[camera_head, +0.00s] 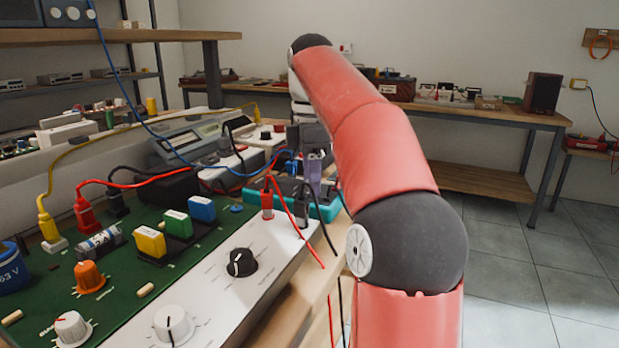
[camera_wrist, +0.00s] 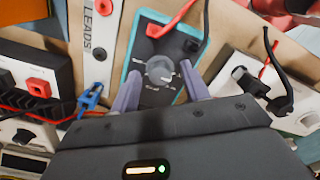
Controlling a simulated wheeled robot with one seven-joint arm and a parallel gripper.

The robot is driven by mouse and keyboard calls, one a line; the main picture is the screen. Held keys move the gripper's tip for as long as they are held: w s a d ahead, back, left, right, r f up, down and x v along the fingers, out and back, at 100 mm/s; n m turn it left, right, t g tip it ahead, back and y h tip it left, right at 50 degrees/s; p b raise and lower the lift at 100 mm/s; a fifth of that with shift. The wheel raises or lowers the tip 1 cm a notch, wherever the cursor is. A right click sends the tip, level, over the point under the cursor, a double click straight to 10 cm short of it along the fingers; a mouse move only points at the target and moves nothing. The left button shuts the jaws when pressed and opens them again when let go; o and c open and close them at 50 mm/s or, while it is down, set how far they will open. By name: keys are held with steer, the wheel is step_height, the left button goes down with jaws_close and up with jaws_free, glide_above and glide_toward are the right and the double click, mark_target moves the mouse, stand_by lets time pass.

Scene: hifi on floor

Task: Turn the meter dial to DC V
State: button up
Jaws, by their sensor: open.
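The meter, a dark-faced unit with a teal case (camera_wrist: 127,62), lies below my gripper in the wrist view. Its round grey dial (camera_wrist: 160,71) sits between my two fingers. My gripper (camera_wrist: 162,75) is open, with one finger to each side of the dial; I cannot tell whether either touches it. The dial's markings are too small and blurred to read. In the head view the meter's teal case (camera_head: 328,207) shows past the white panel, and my gripper (camera_head: 304,170) is over it. The dial is hidden there.
A red lead (camera_wrist: 172,20) and a black lead (camera_wrist: 204,30) are plugged into the meter. A white LEADS strip (camera_wrist: 98,45) lies left of it. The green circuit board (camera_head: 120,255) and knobbed white panel (camera_head: 215,290) fill the near bench.

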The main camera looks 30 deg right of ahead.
steer(key=c, duration=1)
steer(key=shift+r+m+p, duration=0.1)
steer(key=shift+m+p, duration=0.2)
steer(key=shift+p, duration=0.05)
steer(key=m+p, duration=0.2)
steer(key=shift+m, duration=0.3)
steer(key=shift+m+p, duration=0.3)
steer(key=shift+m, duration=2.6)
